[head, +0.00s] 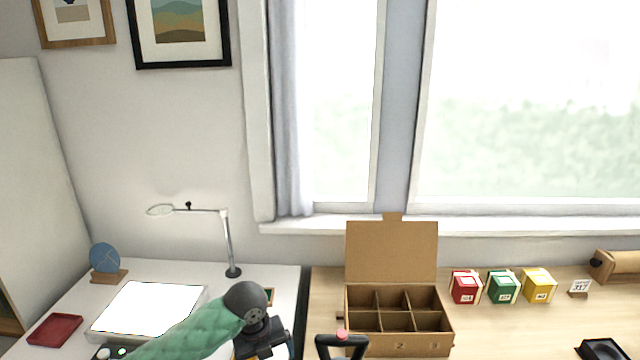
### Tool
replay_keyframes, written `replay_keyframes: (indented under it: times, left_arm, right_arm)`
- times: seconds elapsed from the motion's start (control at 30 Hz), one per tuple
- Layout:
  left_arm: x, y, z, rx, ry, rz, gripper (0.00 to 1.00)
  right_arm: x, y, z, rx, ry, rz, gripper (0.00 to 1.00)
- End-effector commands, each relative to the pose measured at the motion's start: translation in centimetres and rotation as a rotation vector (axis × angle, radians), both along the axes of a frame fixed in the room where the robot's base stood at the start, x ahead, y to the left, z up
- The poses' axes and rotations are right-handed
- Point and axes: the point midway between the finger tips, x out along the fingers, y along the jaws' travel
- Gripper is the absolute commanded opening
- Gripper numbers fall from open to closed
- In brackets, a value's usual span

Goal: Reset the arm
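My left arm, in a green quilted sleeve, comes in from the bottom left of the head view. It ends in a dark round joint and my black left gripper (264,350), which is over the right part of the white table (260,284). The gripper's fingers are not clear at the bottom edge, so I cannot tell whether they are open or shut, or hold anything.
An open cardboard box (392,250) with several compartments stands on the wooden table (520,325). Red (465,288), green (503,288) and yellow (538,285) boxes stand right. A lit panel (150,308) and lamp (229,245) are left.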

Motion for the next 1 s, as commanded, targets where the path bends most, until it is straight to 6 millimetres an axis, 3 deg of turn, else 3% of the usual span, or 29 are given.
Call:
replay_keyframes:
  times: [0.2,0.5,1.0]
  left_arm:
    - [-3.2,-2.5,-2.4,-0.097,0.010,0.245,0.88]
    - [-7.3,-4.1,-4.7,-0.225,0.045,0.628,0.88]
    - [-13.6,-2.5,-7.9,-0.380,0.129,1.294,0.88]
  right_arm:
    - [0.1,0.0,0.1,0.000,-0.001,0.000,0.88]
    - [0.1,0.0,0.1,0.000,-0.002,0.000,0.88]
    - [0.1,0.0,0.1,-0.001,-0.001,0.000,0.88]
